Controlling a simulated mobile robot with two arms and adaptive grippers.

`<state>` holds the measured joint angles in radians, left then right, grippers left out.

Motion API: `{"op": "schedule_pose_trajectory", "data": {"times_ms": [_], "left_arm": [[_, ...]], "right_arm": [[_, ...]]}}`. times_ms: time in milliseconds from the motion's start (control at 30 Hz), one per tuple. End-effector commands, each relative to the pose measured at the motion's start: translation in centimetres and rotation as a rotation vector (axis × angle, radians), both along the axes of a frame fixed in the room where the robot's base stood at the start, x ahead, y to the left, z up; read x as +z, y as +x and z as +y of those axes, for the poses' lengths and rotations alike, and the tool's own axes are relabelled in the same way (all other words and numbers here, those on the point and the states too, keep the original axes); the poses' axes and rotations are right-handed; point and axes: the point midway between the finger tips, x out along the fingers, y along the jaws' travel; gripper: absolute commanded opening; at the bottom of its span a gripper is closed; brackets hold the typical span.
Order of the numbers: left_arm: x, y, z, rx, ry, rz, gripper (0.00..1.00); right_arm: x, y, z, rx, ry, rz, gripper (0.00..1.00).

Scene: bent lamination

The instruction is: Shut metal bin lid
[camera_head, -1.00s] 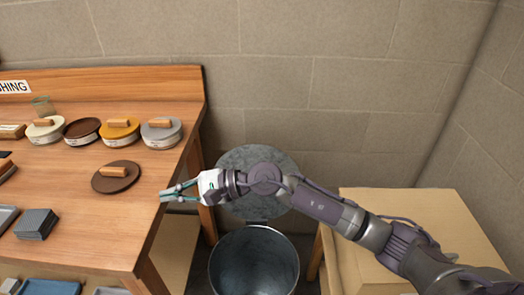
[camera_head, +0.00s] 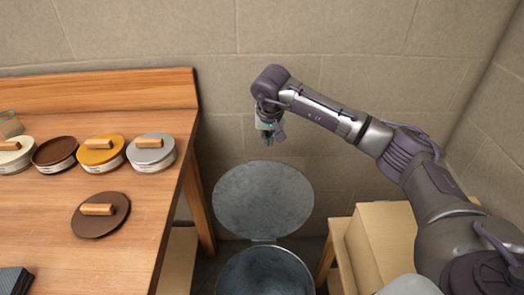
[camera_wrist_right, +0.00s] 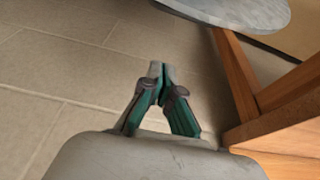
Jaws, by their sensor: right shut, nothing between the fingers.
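The metal bin (camera_head: 265,272) stands on the floor between the workbench and the cardboard boxes, its lower part cut off by the frame. Its round grey lid (camera_head: 263,199) stands open, raised up from the hinge at the back rim, near the wall. My right gripper (camera_head: 268,139) is above the lid's top edge, close to the wall and pointing down, apart from the lid. In the right wrist view its fingertips (camera_wrist_right: 158,70) are together and empty, and part of the lid (camera_wrist_right: 235,10) shows at the top. My left gripper is not in view.
The wooden workbench (camera_head: 140,225) on the left holds several lidded tins and a loose brown lid (camera_head: 100,214). Cardboard boxes (camera_head: 380,245) stand on a wooden stand at the right. The brick wall (camera_head: 400,60) is close behind the bin.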

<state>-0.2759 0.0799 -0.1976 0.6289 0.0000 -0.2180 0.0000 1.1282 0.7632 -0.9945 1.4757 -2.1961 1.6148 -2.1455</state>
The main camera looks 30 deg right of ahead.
Motion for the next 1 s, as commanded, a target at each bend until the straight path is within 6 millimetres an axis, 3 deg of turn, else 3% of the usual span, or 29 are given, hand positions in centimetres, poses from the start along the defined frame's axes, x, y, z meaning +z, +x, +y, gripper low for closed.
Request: {"op": "schedule_pose_trajectory", "data": {"times_ms": [300, 567, 800, 1000], "left_arm": [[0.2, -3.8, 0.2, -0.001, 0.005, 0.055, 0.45], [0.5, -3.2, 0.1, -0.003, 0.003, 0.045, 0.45], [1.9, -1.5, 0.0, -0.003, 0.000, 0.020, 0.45], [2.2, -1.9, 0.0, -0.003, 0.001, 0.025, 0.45]], "right_arm": [[-4.9, 1.3, -0.6, -0.003, 0.002, 0.007, 0.00], [-9.3, 2.6, -1.2, -0.002, 0.003, 0.004, 0.00], [-9.2, 0.3, 0.0, 0.003, 0.003, 0.002, 0.00], [-9.3, -0.8, 0.4, 0.001, 0.001, 0.002, 0.00]]}}
